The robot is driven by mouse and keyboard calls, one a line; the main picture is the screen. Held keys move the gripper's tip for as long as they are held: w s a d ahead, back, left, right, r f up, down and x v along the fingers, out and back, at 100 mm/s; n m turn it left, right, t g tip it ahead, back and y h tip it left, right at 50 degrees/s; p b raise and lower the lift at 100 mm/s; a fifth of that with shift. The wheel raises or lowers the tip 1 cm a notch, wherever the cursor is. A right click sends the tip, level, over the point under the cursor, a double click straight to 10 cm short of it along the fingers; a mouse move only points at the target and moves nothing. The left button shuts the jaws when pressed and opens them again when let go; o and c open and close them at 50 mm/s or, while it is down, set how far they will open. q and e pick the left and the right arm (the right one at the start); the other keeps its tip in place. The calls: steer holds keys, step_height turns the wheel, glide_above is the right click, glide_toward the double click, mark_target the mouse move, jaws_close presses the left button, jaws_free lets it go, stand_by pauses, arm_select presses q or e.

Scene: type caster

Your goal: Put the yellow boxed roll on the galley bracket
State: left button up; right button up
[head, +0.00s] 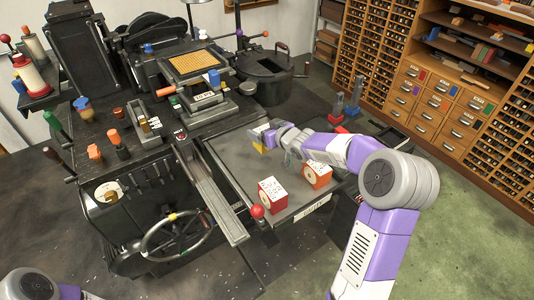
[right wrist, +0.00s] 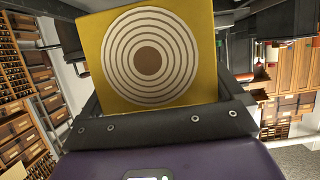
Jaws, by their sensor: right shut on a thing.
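The yellow boxed roll (head: 259,149) shows as a small yellow patch below my right gripper (head: 268,136) in the head view. In the right wrist view the yellow box (right wrist: 109,88) fills the upper middle, with a brown and white ring pattern on its face. My right gripper is shut on it, above the back part of the grey shelf plate (head: 236,152). A long grey metal channel (head: 213,190) slopes towards the front, left of the plate. I cannot tell which part is the galley bracket. My left gripper is out of view.
A red boxed roll (head: 272,195) and an orange boxed roll (head: 317,175) stand on the plate, in front of my right gripper. A red-knobbed lever (head: 257,212) rises at its front edge. A handwheel (head: 175,234) is at the front left. Wooden drawers (head: 435,108) stand behind right.

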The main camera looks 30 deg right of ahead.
arm_select(q)
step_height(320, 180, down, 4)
steer(key=b, duration=0.3)
arm_select(e)
step_height(320, 180, down, 7)
steer(key=shift+r, duration=0.1)
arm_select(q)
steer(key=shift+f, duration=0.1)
arm_select(e)
steer(key=shift+f+b, duration=0.25)
steer(key=shift+b, duration=0.05)
steer(key=o, duration=0.8)
steer(key=shift+r, duration=0.2)
steer(key=shift+s+r+p, duration=0.2)
steer(key=shift+s+p, duration=0.05)
steer(key=shift+p, duration=0.1)
arm_select(q)
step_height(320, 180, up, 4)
steer(key=p, duration=0.3)
steer(key=shift+p, duration=0.4)
arm_select(e)
steer(key=v, duration=1.1)
steer(key=shift+s, duration=0.25)
